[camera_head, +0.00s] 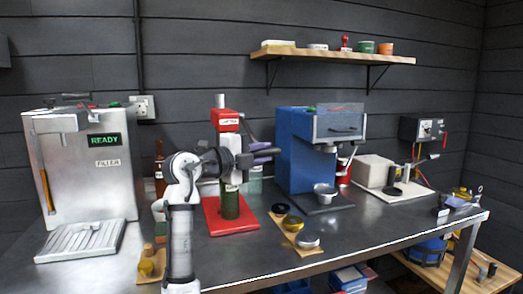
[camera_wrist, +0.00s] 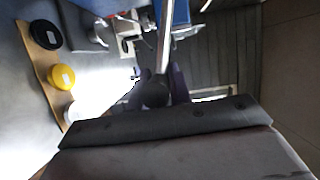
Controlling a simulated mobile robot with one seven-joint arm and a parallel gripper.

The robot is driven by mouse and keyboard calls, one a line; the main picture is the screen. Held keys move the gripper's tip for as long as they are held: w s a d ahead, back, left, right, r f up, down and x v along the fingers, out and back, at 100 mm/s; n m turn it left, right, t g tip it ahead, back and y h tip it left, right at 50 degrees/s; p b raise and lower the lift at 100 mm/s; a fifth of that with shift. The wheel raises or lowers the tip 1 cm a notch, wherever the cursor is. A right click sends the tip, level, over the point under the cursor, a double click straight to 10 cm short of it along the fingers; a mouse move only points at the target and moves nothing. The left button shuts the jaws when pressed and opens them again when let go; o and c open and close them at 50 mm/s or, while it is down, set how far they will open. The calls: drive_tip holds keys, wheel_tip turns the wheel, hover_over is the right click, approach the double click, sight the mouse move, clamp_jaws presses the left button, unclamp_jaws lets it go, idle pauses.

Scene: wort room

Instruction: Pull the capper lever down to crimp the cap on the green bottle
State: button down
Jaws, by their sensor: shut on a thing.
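The capper has a red base (camera_head: 232,218), a post and a red head (camera_head: 227,121). The green bottle (camera_head: 230,206) stands upright on the base under the head; its top and cap are hidden by my arm. In the wrist view the capper lever (camera_wrist: 164,45) is a bright metal rod ending in a dark knob (camera_wrist: 155,93). My gripper (camera_head: 266,154) is to the right of the capper, at about the height of the bottle's upper part. Its dark purple fingers sit on both sides of the knob, shut on the lever.
A filler machine (camera_head: 85,175) stands left, with a brown bottle (camera_head: 159,168) near it. A blue machine (camera_head: 293,150) stands right. A wooden strip (camera_head: 307,251) with round dark, yellow and silver pieces lies near the bench's front edge. A shelf (camera_head: 335,56) hangs above.

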drive_tip(key=shift+w+a+f, duration=0.1)
drive_tip(key=shift+w+f, duration=0.05)
drive_tip(key=shift+f, duration=0.25)
drive_tip(key=c, duration=1.3)
unclamp_jaws()
drive_tip(key=shift+w+f, duration=0.1)
drive_tip(key=shift+a, duration=0.1)
drive_tip(key=b+v, duration=0.2)
drive_tip(key=v, duration=1.1)
drive_tip(key=shift+s+a, duration=0.15)
drive_tip(key=shift+s, duration=0.3)
